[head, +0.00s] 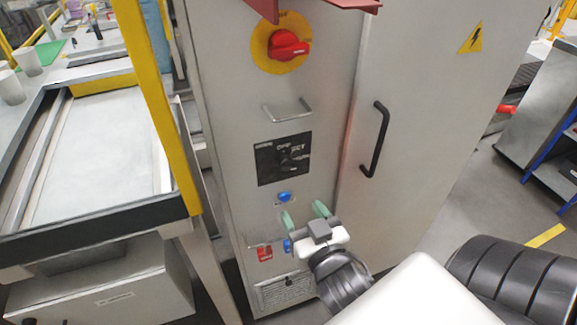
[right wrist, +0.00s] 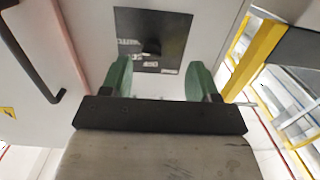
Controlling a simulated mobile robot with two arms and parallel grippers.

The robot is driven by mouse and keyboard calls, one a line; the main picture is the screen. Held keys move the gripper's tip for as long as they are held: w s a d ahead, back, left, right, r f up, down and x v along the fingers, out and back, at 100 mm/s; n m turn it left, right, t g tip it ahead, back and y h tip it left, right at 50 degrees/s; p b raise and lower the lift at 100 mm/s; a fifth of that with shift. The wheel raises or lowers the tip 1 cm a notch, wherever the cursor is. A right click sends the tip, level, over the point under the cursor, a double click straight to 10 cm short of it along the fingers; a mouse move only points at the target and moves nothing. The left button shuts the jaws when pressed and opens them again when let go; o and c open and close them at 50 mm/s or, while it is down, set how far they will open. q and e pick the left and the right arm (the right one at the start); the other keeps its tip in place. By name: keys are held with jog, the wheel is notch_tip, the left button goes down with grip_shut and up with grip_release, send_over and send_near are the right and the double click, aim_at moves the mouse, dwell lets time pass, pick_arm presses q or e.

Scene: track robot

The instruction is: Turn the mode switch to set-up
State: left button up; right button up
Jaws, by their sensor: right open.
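The mode switch is a dark knob (head: 291,157) on a black square plate (head: 266,166) with white lettering, on the front of a grey cabinet. The lettering is only partly legible, so I cannot tell which mode is set. My right gripper (head: 304,213) is open and empty, with its green fingers apart, below the plate in the head view. In the right wrist view the plate (right wrist: 130,30) and knob (right wrist: 152,46) lie ahead, above and between the two fingertips (right wrist: 159,68). No contact with the knob shows. My left gripper is not in view.
Above the plate are a metal handle (head: 288,111) and a red rotary switch (head: 288,46) on a yellow disc. Blue buttons (head: 284,197) and a red piece (head: 264,253) sit below. A black door handle (head: 376,139) is at right; a yellow post (head: 155,100) stands left.

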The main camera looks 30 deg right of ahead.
aim_at(289, 167)
jog(key=shift+t, duration=0.3)
jog(key=w+d+r+p, duration=0.1)
jog(key=w, duration=0.1)
jog(key=w+d+r, duration=0.1)
jog(key=w, duration=0.2)
jog(key=w+r+p, duration=0.1)
jog(key=w, duration=0.2)
jog(key=shift+w+d+r+p, duration=0.15)
jog(key=shift+d+p, duration=0.2)
jog(key=shift+d, duration=0.05)
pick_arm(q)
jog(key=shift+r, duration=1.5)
pick_arm(e)
jog(key=shift+w+d, duration=0.2)
jog(key=shift+w, duration=0.5)
jog(key=shift+c, duration=0.2)
jog(key=c, duration=0.8)
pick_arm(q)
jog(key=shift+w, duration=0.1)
